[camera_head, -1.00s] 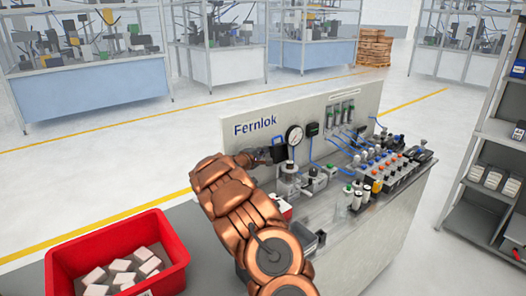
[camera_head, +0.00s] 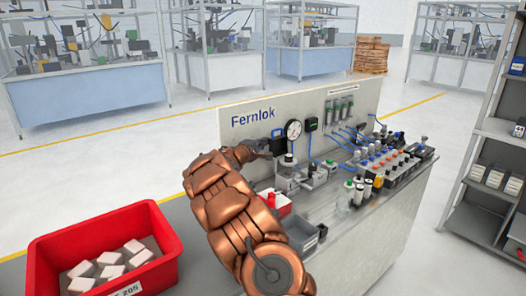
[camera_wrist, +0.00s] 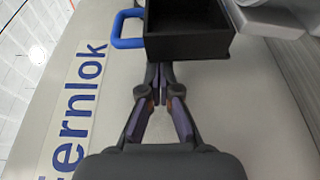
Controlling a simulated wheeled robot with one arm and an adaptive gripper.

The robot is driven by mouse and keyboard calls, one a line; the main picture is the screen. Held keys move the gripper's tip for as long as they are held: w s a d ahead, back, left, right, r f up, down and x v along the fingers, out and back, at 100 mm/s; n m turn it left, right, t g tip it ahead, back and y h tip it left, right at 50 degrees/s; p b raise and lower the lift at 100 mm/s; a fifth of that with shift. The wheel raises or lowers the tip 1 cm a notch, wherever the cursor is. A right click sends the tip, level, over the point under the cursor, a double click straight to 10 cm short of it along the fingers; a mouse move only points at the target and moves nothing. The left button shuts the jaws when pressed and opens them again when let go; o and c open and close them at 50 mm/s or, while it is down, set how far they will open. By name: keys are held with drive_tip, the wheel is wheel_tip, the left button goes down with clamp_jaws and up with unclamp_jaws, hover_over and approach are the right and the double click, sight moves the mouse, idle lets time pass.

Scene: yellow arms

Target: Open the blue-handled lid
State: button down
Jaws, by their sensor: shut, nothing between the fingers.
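A small black box-like part (camera_head: 279,147) with a blue handle (camera_head: 277,132) sits against the upright Fernlok panel, left of the round gauge. In the wrist view, the black part (camera_wrist: 190,38) shows a dark hollow side, and the blue loop handle (camera_wrist: 127,29) sticks out at its left. I cannot tell how far the lid stands open. My gripper (camera_wrist: 158,88) is shut and empty, its fingertips just below the black part in the wrist view and right of the handle. I cannot tell whether they touch it. In the head view my gripper (camera_head: 262,147) is beside the black part's left side, small and partly hidden.
The Fernlok panel (camera_head: 235,135) stands behind the fingers. The gauge (camera_head: 293,129), fittings and valves (camera_head: 375,160) crowd the bench to the right. A red crate (camera_head: 155,262) with white blocks is at lower left. A grey shelf (camera_head: 477,200) stands at right.

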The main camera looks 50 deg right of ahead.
drive_tip(key=shift+s+f+m+b, duration=0.15)
drive_tip(key=shift+m+b, duration=0.25)
drive_tip(key=shift+b, duration=1.3)
drive_tip(key=shift+s+a+r+b, duration=0.1)
drive_tip(key=shift+r+b, duration=0.25)
drive_tip(key=shift+b, duration=0.05)
drive_tip(key=a+b, duration=0.5)
drive_tip(key=a, duration=0.5)
drive_tip(key=shift+s, duration=0.35)
drive_tip(key=shift+r, duration=0.1)
